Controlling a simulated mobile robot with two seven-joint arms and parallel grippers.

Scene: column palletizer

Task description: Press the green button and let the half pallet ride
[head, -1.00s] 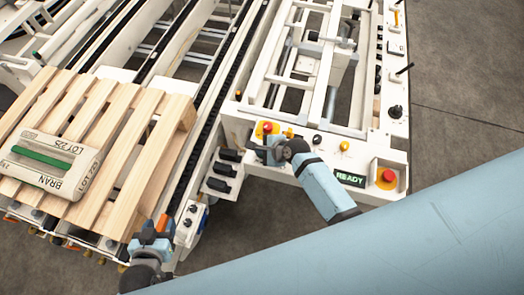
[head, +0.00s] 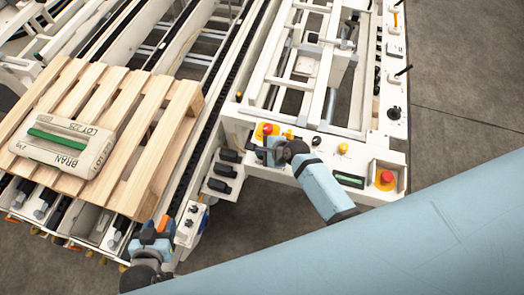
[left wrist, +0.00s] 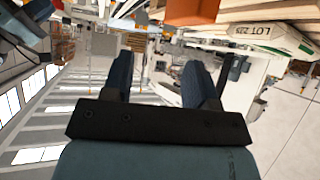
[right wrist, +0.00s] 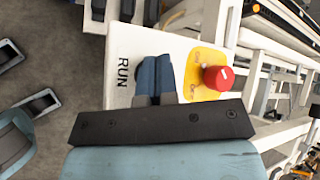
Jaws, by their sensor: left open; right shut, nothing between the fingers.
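The wooden half pallet (head: 150,125) lies on the conveyor at the left, carrying a bag (head: 65,145) with a green stripe marked BRAN. My right gripper (head: 268,150) is shut and empty, with its tips down at the white control panel. In the right wrist view the closed fingers (right wrist: 157,72) are over the panel beside the word RUN. I cannot see the green button; the fingers may cover it. My left gripper (head: 158,226) is open and empty beside the conveyor's near end; its fingers are spread in the left wrist view (left wrist: 158,80).
A red button on a yellow plate (right wrist: 217,78) is right beside my right fingers. The white frame (head: 300,80) stands behind the panel.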

